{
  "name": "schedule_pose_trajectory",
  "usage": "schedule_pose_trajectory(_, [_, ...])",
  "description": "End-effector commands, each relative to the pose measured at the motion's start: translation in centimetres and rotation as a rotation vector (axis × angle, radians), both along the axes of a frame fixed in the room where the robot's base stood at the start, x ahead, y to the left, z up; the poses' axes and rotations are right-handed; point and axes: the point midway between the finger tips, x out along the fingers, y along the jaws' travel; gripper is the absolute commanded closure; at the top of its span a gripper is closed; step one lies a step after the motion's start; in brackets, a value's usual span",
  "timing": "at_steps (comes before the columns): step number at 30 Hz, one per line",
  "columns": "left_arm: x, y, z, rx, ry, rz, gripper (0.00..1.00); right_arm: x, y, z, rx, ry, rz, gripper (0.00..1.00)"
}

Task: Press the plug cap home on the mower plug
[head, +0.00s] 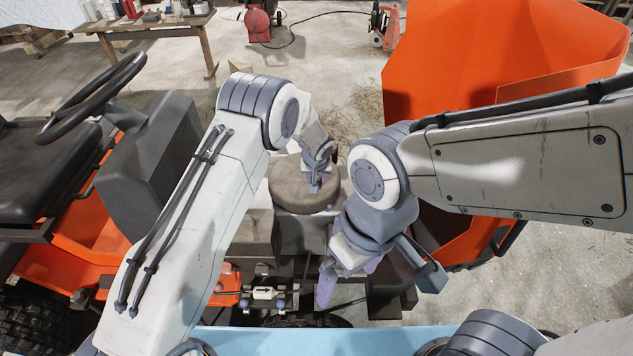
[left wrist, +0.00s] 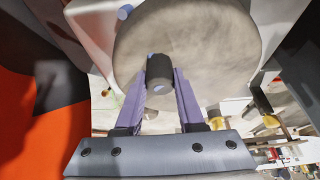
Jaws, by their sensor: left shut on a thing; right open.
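My left gripper (head: 314,184) reaches down at the mower engine's round, dusty tan cover (head: 290,196). In the left wrist view its two purple fingers are shut on a short dark cylinder, which looks like the plug cap (left wrist: 160,69), with a bluish spot on its near end. The cap is in front of the round cover (left wrist: 215,45) in that view. I cannot make out the mower plug, or whether the cap touches it. My right gripper (head: 348,277) is open and empty, its purple fingers pointing down in front of the engine, to the right.
The orange mower body (head: 465,70) rises at the right behind my right arm. The steering wheel (head: 92,97) and black seat (head: 45,165) stand at the left. Cables and small fittings (head: 264,293) lie below the engine. A workbench (head: 150,27) is far back.

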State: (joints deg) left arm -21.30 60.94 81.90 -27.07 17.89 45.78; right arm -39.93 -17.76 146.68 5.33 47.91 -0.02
Motion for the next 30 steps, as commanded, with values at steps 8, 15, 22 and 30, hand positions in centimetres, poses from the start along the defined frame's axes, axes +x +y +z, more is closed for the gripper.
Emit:
schedule_pose_trajectory(8, [0.1, 0.0, 0.9, 0.000, -0.002, 0.001, 1.00, 0.0, 0.0, 0.0, 0.000, 0.000, 0.000, 0.00])
schedule_pose_trajectory(15, [0.1, -0.1, 5.5, -0.002, -0.004, 0.000, 1.00, 0.0, 0.0, -0.3, 0.000, 0.000, 0.000, 0.00])
schedule_pose_trajectory(22, [0.1, 0.0, 9.2, -0.001, -0.002, 0.000, 1.00, 0.0, 0.0, -0.5, 0.000, 0.000, 0.000, 0.00])
schedule_pose_trajectory(30, [0.0, 0.0, 10.1, -0.001, 0.001, 0.000, 1.00, 0.0, 0.0, -0.6, 0.000, 0.000, 0.000, 0.00])
